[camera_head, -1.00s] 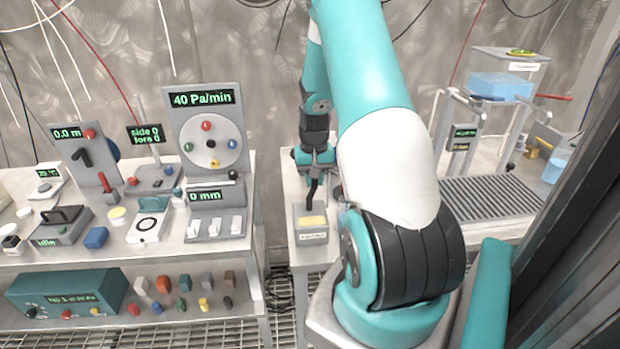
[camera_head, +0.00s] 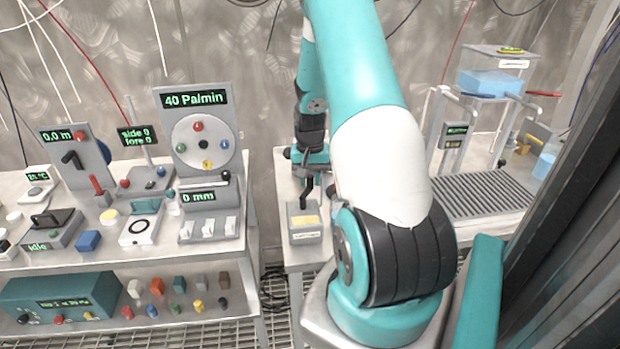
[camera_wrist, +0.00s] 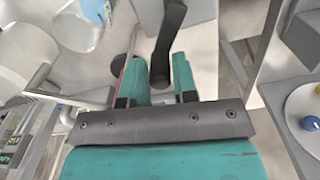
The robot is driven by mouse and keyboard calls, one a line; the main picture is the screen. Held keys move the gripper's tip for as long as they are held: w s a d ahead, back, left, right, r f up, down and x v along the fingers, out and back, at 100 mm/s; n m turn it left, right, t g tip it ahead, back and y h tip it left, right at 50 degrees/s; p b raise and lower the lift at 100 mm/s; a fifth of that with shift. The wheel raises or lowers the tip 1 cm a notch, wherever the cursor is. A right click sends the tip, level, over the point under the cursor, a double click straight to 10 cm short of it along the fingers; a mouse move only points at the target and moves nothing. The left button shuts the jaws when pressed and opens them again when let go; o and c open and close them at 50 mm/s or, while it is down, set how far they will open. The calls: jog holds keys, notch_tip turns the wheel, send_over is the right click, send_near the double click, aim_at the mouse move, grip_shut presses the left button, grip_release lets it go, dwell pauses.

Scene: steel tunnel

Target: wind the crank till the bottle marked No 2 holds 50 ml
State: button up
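The dark crank (camera_head: 304,196) stands at the near end of the right bench, under my gripper (camera_head: 307,160). In the wrist view the crank (camera_wrist: 168,40) is a bent dark bar whose end lies between the two teal fingers of my gripper (camera_wrist: 160,82). The fingers stand close on either side of it and look shut on it, though the contact itself is hard to see. No mark "No 2" is readable. A cup with blue liquid (camera_head: 546,162) stands at the far right; a blue-filled vessel (camera_wrist: 76,28) shows at the wrist view's upper left.
A clear tank with blue liquid (camera_head: 490,83), a small unreadable display (camera_head: 455,136) and a ribbed tray (camera_head: 480,195) are to the right. The left bench (camera_head: 60,268) carries panels and instruments.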

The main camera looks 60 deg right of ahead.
jog(key=shift+o, duration=1.3)
jog(key=shift+s+f, duration=0.1)
jog(key=shift+s, duration=0.05)
